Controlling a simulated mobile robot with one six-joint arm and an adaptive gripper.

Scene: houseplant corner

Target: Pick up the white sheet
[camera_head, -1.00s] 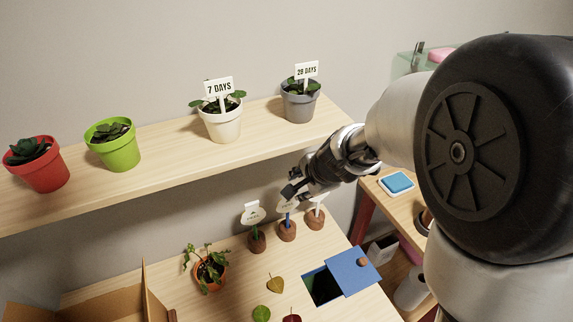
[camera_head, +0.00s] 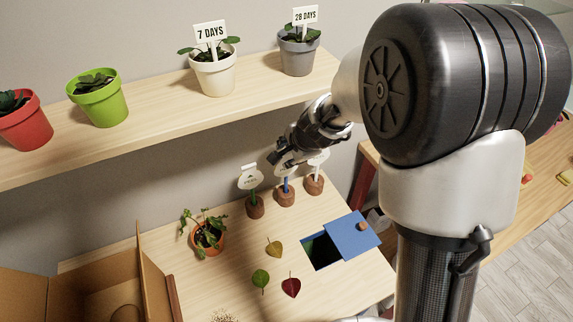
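I cannot make out a loose white sheet in this view. White plates on stakes stand in round brown bases on the lower table: one on a green stake (camera_head: 250,178), one on a blue stake (camera_head: 286,188) and one at the right (camera_head: 316,165). My gripper (camera_head: 274,160) is above and in front of the blue-stake one and partly covers its plate. Whether it touches that plate cannot be told. Its fingers are small and dark, so their opening cannot be told.
The upper shelf (camera_head: 150,128) holds several potted plants, two with day signs. On the table are a wilting plant (camera_head: 207,236), loose leaves (camera_head: 274,247), and an opening with a blue lid (camera_head: 352,240). A cardboard box (camera_head: 150,275) stands at left. My arm blocks much of the right.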

